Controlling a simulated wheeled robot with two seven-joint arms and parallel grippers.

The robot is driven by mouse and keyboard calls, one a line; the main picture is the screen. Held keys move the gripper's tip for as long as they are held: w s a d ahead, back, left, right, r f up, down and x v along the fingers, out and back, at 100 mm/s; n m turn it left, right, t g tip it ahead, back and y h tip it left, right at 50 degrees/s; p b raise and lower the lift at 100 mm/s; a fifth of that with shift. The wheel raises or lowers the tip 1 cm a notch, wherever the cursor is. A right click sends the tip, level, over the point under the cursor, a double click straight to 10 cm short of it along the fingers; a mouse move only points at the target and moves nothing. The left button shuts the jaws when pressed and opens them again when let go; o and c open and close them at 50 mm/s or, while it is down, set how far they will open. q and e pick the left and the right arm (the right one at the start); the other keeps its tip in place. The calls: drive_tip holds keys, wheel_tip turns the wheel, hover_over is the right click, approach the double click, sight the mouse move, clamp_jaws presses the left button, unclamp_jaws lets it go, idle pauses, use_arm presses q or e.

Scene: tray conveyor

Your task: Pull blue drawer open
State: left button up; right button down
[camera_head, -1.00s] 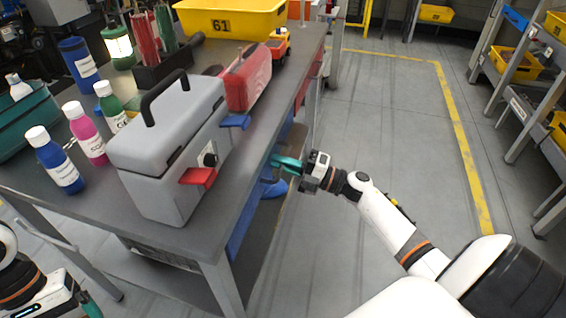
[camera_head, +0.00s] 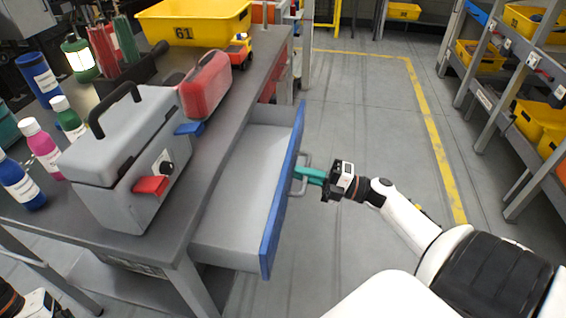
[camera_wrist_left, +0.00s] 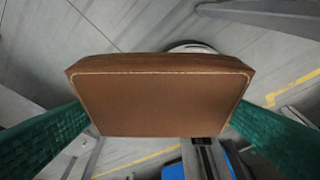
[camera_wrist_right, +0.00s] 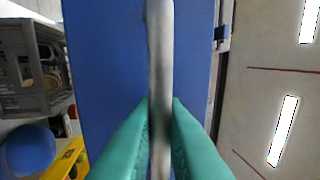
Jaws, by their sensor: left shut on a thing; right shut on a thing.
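The blue drawer stands well out from the workbench. Its blue front (camera_head: 284,195) faces right and its grey inside (camera_head: 238,195) looks empty. My right gripper (camera_head: 306,173) is shut on the metal bar handle (camera_head: 300,180) of the drawer front. In the right wrist view the handle (camera_wrist_right: 160,50) runs between the teal fingers (camera_wrist_right: 160,115), in front of the blue panel (camera_wrist_right: 110,70). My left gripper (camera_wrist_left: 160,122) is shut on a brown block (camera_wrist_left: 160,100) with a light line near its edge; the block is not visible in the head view.
On the workbench (camera_head: 215,140) stand a grey toolbox (camera_head: 125,155), a red case (camera_head: 207,85), a yellow bin (camera_head: 190,25) and several bottles. Open floor (camera_head: 360,120) lies right of the drawer. Shelves with yellow bins (camera_head: 540,125) stand at the far right.

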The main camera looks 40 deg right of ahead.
use_arm(q)
drive_tip(key=shift+a+r, duration=0.1)
drive_tip(key=shift+r, duration=0.05)
use_arm(e)
drive_tip(key=r+v, duration=0.1)
drive_tip(key=v, duration=0.6)
drive_tip(key=shift+s+d, duration=0.25)
drive_tip(key=shift+r, duration=0.1)
drive_tip(key=c, duration=1.8)
unclamp_jaws()
drive_tip(key=shift+c, duration=0.2)
use_arm(q)
drive_tip(key=shift+f+b, duration=0.35)
drive_tip(key=shift+f, duration=0.2)
use_arm(e)
drive_tip(key=v, duration=1.2)
drive_tip(key=shift+w, duration=0.1)
